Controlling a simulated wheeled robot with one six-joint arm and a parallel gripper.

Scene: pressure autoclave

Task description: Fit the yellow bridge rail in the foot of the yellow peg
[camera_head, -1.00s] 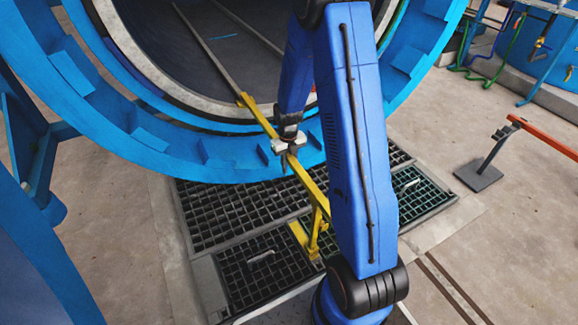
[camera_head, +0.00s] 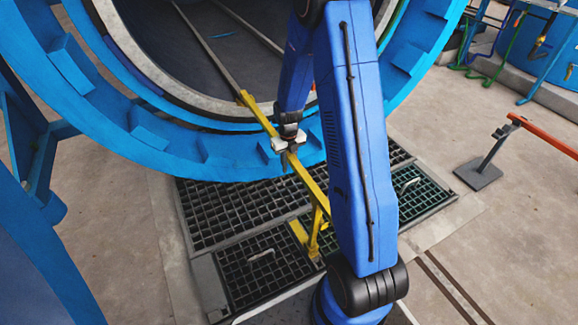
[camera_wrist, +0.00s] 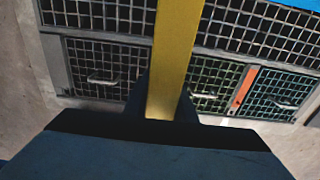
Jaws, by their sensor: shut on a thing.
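The yellow bridge rail (camera_head: 265,122) is a long bar slanting from the autoclave mouth down toward the front right. Its far end lies at the near end of a grey rail inside the vessel; whether they touch is unclear. My gripper (camera_head: 288,157) is shut on the rail partway along it. In the wrist view the rail (camera_wrist: 174,50) runs upright between my dark fingers. A yellow upright (camera_head: 314,232) stands under the rail's near part, with a short yellow piece (camera_head: 298,231) at its left. My arm hides the rail's near end. I cannot tell which yellow part is the peg.
The blue autoclave ring (camera_head: 225,157) surrounds the mouth. Dark floor gratings (camera_head: 215,207) with handles lie below the rail. An orange bar (camera_head: 545,138) on a grey stand (camera_head: 480,172) is at the right. Open concrete floor lies right of my arm.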

